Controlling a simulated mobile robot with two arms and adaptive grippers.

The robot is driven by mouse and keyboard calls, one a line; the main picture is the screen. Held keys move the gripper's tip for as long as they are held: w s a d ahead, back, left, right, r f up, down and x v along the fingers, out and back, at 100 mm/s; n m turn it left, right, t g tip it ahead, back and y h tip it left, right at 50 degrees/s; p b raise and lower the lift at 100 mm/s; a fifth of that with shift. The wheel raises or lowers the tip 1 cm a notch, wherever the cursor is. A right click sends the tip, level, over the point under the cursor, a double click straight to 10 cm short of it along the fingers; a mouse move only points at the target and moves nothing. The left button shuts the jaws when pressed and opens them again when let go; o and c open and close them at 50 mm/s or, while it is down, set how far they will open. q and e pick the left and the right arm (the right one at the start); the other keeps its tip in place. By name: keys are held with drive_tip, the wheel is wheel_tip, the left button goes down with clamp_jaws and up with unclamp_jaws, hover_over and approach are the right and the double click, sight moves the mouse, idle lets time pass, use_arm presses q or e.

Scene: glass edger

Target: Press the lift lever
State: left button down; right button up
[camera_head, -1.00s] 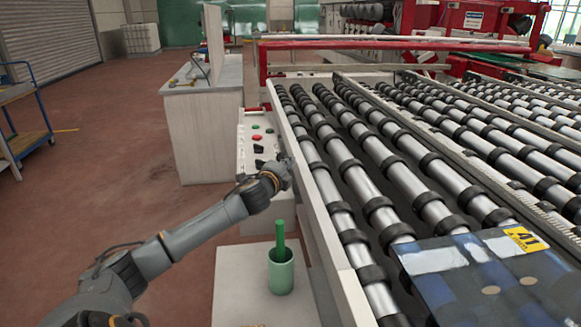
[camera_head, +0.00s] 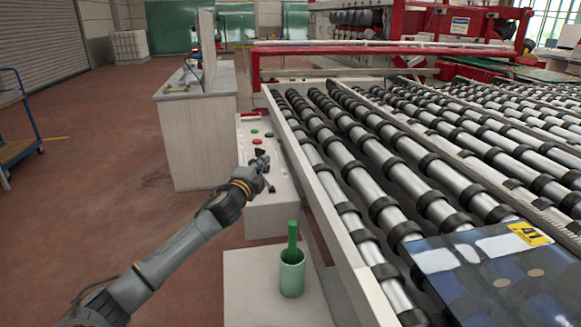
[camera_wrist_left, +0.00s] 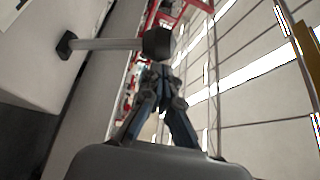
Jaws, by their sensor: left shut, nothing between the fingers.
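The lift lever shows in the left wrist view as a grey rod (camera_wrist_left: 105,44) with a dark knob (camera_wrist_left: 158,43), set on a dark mount against a pale panel. My left gripper (camera_wrist_left: 160,78) is shut and empty, its fingertips just below the knob in that picture. I cannot tell whether they touch it. In the head view my left gripper (camera_head: 262,165) is over the pale control panel (camera_head: 283,190) beside the roller conveyor, and the lever cannot be told apart from it there. My right gripper is not in view.
Red and green buttons (camera_head: 255,131) sit on the panel's far part. The roller conveyor (camera_head: 345,180) runs along its right, with a dark glass sheet (camera_head: 480,275) labelled in yellow. A green cup (camera_head: 292,274) with a green stick stands on a pale surface nearer me.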

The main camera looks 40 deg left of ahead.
use_arm(q)
drive_tip(key=shift+s+a+f, duration=0.25)
drive_tip(key=shift+s+a, duration=0.1)
drive_tip(key=shift+s, duration=0.1)
drive_tip(key=shift+a+f, duration=0.1)
idle(0.4)
